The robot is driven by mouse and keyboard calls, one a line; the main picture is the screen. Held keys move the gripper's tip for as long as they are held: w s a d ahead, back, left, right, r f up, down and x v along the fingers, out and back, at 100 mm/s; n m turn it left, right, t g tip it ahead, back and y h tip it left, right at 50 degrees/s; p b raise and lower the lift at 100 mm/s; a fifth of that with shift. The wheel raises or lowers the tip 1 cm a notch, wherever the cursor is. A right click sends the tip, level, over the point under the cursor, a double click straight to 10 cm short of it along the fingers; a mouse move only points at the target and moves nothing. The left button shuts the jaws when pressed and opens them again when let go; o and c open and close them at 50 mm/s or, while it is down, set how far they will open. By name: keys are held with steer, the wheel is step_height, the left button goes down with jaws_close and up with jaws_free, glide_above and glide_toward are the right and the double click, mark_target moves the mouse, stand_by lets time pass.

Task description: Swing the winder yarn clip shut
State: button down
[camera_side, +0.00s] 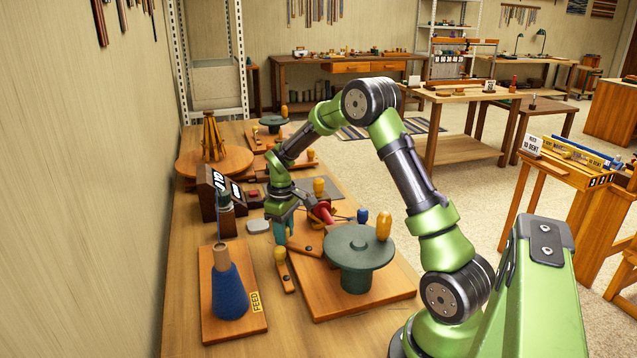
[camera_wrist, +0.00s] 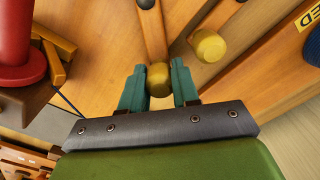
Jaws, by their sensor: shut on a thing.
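My gripper (camera_wrist: 159,88) is shut on the yellow knob (camera_wrist: 159,73) at the end of a wooden lever (camera_wrist: 152,36), which I take for the yarn clip. A dark pivot screw shows near the lever's far end. In the side view my gripper (camera_side: 281,236) is low at the winder base's left edge, and the fingers hide the held knob. A second wooden arm (camera_side: 287,276) with a yellow knob (camera_wrist: 207,45) lies beside the lever, angled away from it.
A board (camera_side: 222,320) with a blue yarn cone (camera_side: 229,291) and a FEED label stands left of the winder. A red spool (camera_wrist: 14,45) is close to my gripper. Dark signs and a grey puck (camera_side: 258,226) stand behind.

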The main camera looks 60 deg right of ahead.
steer(key=shift+a+r+n, duration=0.1)
steer(key=shift+a+n, duration=0.1)
steer(key=shift+n, duration=0.1)
steer(key=c, duration=0.8)
jaws_free()
step_height(320, 180, up, 17)
steer(key=shift+f, duration=0.1)
